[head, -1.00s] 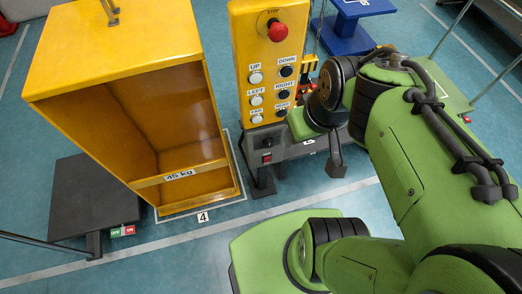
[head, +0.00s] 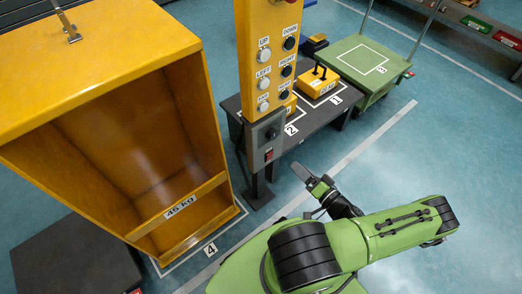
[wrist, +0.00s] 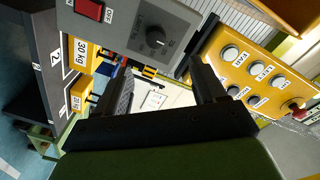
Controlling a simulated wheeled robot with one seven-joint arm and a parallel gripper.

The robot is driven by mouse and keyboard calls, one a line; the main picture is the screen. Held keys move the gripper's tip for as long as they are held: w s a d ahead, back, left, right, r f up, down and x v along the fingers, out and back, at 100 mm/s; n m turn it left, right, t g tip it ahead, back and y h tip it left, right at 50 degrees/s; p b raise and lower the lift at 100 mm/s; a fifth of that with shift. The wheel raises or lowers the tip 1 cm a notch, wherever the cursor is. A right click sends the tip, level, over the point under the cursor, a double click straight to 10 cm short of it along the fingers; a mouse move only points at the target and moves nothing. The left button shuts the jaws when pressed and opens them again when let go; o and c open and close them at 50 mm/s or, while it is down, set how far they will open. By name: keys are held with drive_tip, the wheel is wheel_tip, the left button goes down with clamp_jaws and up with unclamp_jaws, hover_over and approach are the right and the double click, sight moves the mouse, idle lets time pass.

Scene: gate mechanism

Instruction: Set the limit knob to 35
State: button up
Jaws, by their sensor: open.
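The limit knob (wrist: 156,38) is a small round black knob on a grey control box (wrist: 178,22), with printed marks around it too small to read. In the head view the grey box (head: 256,152) hangs below the yellow button panel (head: 262,60), with the small dark knob (head: 271,133) on its front. My gripper (head: 305,173) is in front of the box, to its lower right in the head view, and touches nothing there. In the wrist view my gripper (wrist: 160,82) is open and empty, with the knob just beyond the gap between its fingers.
A red switch (wrist: 89,9) sits beside the knob on the box. A yellow bin (head: 120,150) marked 45 kg stands left. A dark table (head: 310,122) with yellow weights is behind the panel, and a green cart (head: 362,68) stands farther back. Floor at right is clear.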

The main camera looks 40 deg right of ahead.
drive_tip(key=m+h, duration=0.1)
drive_tip(key=h, duration=0.1)
drive_tip(key=b, duration=0.4)
approach(274, 137)
drive_tip(key=w, duration=0.5)
drive_tip(key=w+d, duration=0.1)
drive_tip(key=w, duration=0.2)
drive_tip(key=shift+w+f, duration=0.1)
drive_tip(key=shift+w, duration=0.05)
drive_tip(key=c, duration=1.1)
drive_tip(key=shift+o, duration=0.2)
drive_tip(key=shift+p, duration=0.3)
